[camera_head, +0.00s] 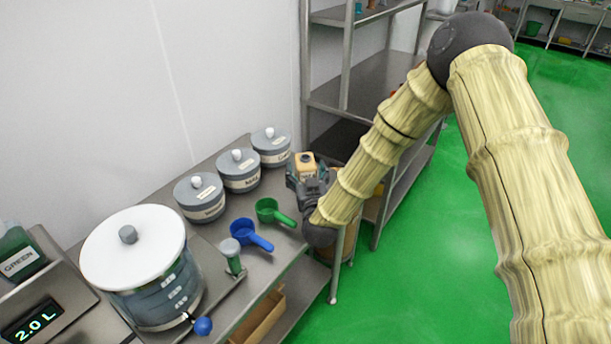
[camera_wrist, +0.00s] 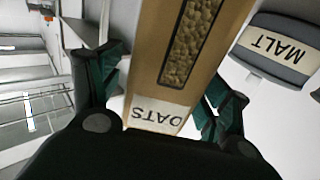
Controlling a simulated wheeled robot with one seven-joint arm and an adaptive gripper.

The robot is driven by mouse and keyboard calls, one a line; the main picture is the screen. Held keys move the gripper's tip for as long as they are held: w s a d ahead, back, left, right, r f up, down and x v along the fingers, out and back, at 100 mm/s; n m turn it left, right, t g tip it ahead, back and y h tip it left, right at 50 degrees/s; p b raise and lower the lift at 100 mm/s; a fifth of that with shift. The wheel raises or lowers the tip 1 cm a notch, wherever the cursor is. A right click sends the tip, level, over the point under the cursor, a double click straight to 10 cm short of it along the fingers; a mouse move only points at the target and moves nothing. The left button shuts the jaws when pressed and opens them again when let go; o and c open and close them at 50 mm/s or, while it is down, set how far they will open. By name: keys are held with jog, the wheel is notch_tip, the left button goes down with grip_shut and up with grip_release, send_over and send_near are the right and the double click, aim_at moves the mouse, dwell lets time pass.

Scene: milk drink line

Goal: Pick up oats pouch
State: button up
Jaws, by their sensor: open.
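The oats pouch (camera_wrist: 204,66) is a tan packet with a clear window of grains and an upside-down OATS label in the wrist view. It stands between the two green-padded fingers of my gripper (camera_wrist: 160,90), which are open on either side of it. In the head view the top of the pouch (camera_head: 305,159) shows orange-tan at my gripper (camera_head: 306,172), at the far end of the steel table. Its lower part is hidden behind my gripper there. I cannot tell whether either finger touches it.
A MALT canister (camera_wrist: 276,50) is close to the right finger; more lidded canisters (camera_head: 200,197) line the wall. A green scoop (camera_head: 270,211) and a blue scoop (camera_head: 247,234) lie nearby. A large lidded vessel (camera_head: 133,250) stands at front left. A metal shelf rack (camera_head: 345,95) rises behind my gripper.

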jog(key=shift+w+a, duration=0.1)
jog(key=shift+w, duration=0.3)
jog(key=c, duration=1.5)
jog(key=shift+r, duration=0.1)
jog(key=shift+c, duration=0.2)
jog(key=shift+r+b, duration=1.3)
jog(key=shift+r, duration=3.65)
